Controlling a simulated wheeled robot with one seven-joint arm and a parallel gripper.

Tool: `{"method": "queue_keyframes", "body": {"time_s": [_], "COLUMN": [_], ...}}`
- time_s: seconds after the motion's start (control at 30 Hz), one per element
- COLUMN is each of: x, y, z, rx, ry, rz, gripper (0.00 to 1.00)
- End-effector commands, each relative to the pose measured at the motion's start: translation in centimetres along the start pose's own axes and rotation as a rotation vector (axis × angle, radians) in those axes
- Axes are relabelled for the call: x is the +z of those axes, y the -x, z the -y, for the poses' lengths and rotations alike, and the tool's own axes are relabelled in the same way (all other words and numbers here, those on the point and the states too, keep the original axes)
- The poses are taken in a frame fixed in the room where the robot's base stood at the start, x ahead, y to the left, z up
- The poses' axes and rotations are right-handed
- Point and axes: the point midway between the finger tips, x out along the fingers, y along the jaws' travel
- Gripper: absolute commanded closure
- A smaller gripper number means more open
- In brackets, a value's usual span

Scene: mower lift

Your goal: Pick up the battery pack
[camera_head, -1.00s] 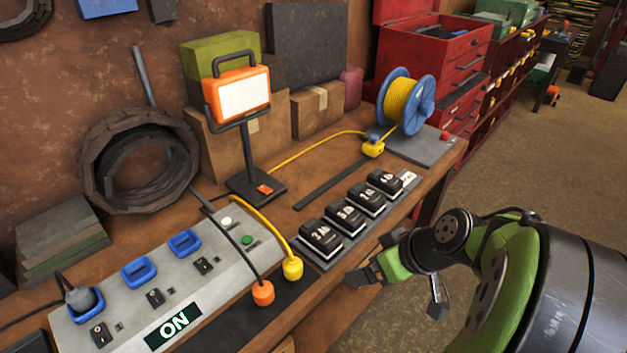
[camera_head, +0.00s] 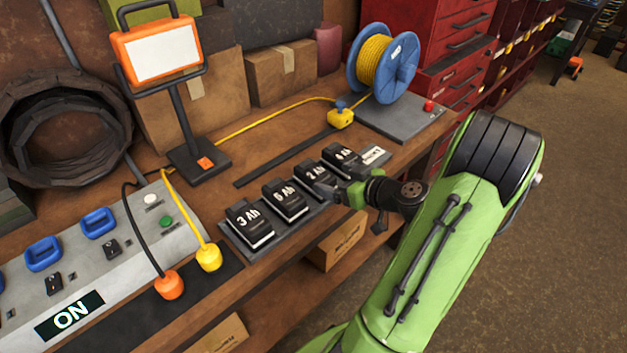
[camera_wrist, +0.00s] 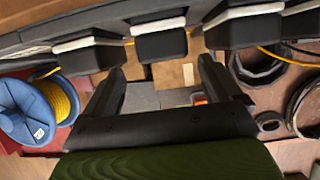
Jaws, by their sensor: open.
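Several black battery packs stand in a row on a grey strip along the bench's front edge. In the head view the nearest reads 3 Ah (camera_head: 250,226), then 6 Ah (camera_head: 284,201), then 2 Ah (camera_head: 314,174); the label of the farthest pack (camera_head: 343,158) is hard to read. My gripper (camera_head: 328,191) is at the front of the row, close to the 2 Ah pack and partly hiding it. In the wrist view my gripper (camera_wrist: 162,70) is open and empty, with one pack (camera_wrist: 160,43) appearing between and beyond its fingers. Contact cannot be told.
A work lamp (camera_head: 163,52), a blue reel of yellow cable (camera_head: 383,68) and cardboard boxes (camera_head: 283,72) stand behind the packs. A power panel (camera_head: 128,262) with plugs lies at left. A box (camera_head: 342,238) sits on the shelf below. Open floor lies to the right.

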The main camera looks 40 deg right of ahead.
Motion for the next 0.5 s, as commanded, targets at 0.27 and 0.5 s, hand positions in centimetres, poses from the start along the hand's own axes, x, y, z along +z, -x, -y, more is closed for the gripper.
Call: {"method": "queue_keyframes", "body": {"time_s": [0.27, 0.5], "x": [-0.1, -0.2], "y": [-4.1, -7.6], "z": [0.3, 0.5], "rx": [-0.005, -0.002], "ry": [0.001, 0.001], "rz": [0.001, 0.002], "gripper": [0.08, 0.08]}}
